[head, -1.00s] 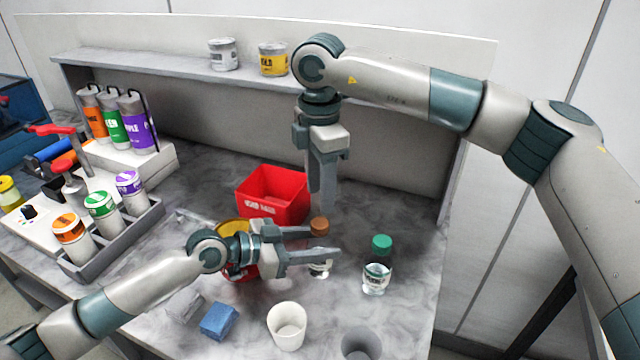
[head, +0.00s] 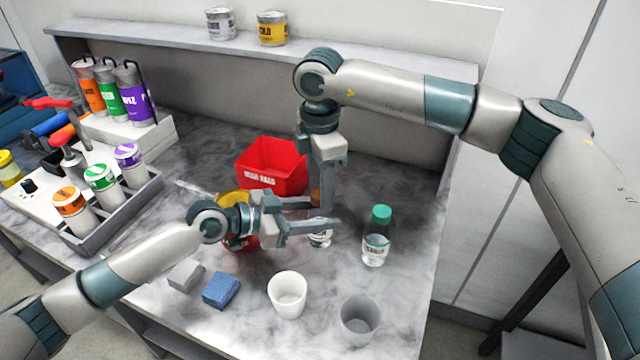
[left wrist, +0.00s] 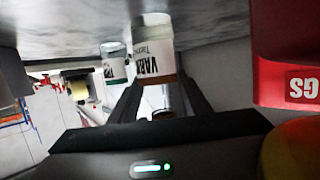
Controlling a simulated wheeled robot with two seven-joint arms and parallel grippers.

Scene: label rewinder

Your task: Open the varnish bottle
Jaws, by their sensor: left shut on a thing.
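The varnish bottle (head: 320,238) stands on the worktop, clear with a white label; its "VAR" label (left wrist: 154,62) shows in the left wrist view, which is upside down. My left gripper (head: 325,215) is shut on the bottle from the left, with its fingers along the sides. The orange-brown cap (head: 315,198) is at the bottle's top. My right gripper (head: 322,192) points straight down at the cap, with a finger beside it and partly hiding it. The view does not show whether its jaws are closed on the cap.
A green-capped bottle (head: 377,240) stands close on the right. A white cup (head: 287,297) and grey cup (head: 360,322) stand in front, beside blue (head: 221,291) and grey blocks (head: 187,276). A red bin (head: 270,168) stands behind.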

